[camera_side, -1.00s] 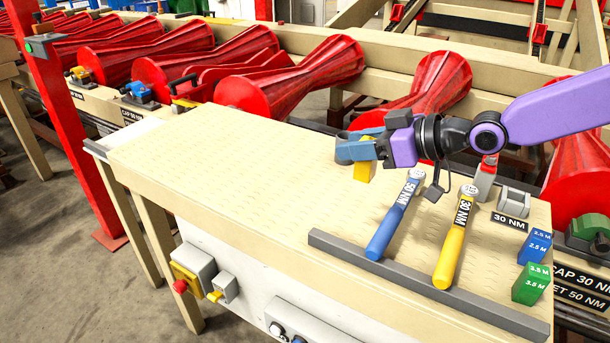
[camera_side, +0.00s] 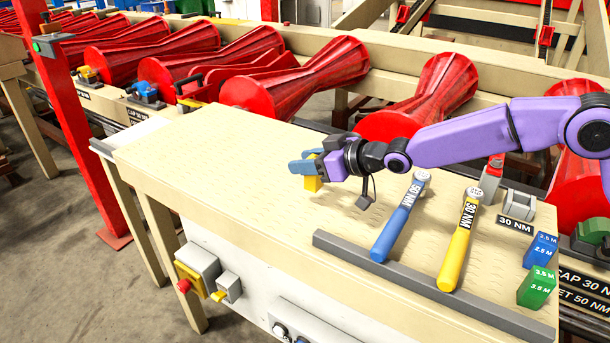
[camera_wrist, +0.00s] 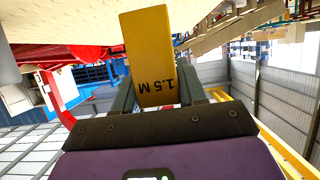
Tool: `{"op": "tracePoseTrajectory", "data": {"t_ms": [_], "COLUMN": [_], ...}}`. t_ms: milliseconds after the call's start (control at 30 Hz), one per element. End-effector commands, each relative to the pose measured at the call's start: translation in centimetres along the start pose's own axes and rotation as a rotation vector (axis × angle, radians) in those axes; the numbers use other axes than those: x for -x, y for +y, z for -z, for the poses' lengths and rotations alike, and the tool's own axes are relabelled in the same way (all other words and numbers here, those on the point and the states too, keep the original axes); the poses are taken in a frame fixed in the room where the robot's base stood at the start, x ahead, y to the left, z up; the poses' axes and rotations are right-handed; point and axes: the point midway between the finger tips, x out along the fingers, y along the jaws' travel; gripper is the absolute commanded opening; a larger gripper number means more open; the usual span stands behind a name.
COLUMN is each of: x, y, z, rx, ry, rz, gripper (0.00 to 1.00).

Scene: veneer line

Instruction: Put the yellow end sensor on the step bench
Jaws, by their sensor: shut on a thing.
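My gripper (camera_side: 306,167) is shut on a yellow block (camera_side: 312,183), its jaws on either side of it. In the wrist view the yellow block (camera_wrist: 150,45) sits between the fingers (camera_wrist: 157,95) and carries the upside-down mark "1.5 M". I take this block for the yellow end sensor. It is over the back middle part of the wooden bench (camera_side: 215,165); I cannot tell whether its lower end touches the top. A yellow-topped device (camera_side: 88,75) also stands on the conveyor rail at the far left.
A blue-handled wrench (camera_side: 400,220) and a yellow-handled wrench (camera_side: 459,245) lean on a grey bar (camera_side: 420,283). Blue (camera_side: 540,250) and green (camera_side: 536,288) marked blocks stand at the right. Red rollers (camera_side: 300,75) line the back. The bench's left half is clear.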

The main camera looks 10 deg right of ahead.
Motion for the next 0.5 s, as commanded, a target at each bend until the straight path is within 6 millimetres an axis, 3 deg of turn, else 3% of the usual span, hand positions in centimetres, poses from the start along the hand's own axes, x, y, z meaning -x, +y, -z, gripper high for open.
{"op": "tracePoseTrajectory", "data": {"t_ms": [200,500], "x": [-1.0,-2.2], "y": [0.1,0.1], "z": [-0.5,-3.4], "rx": [0.0,0.0], "ry": [0.001,0.001], "rz": [0.0,0.001], "gripper": [0.08,0.08]}}
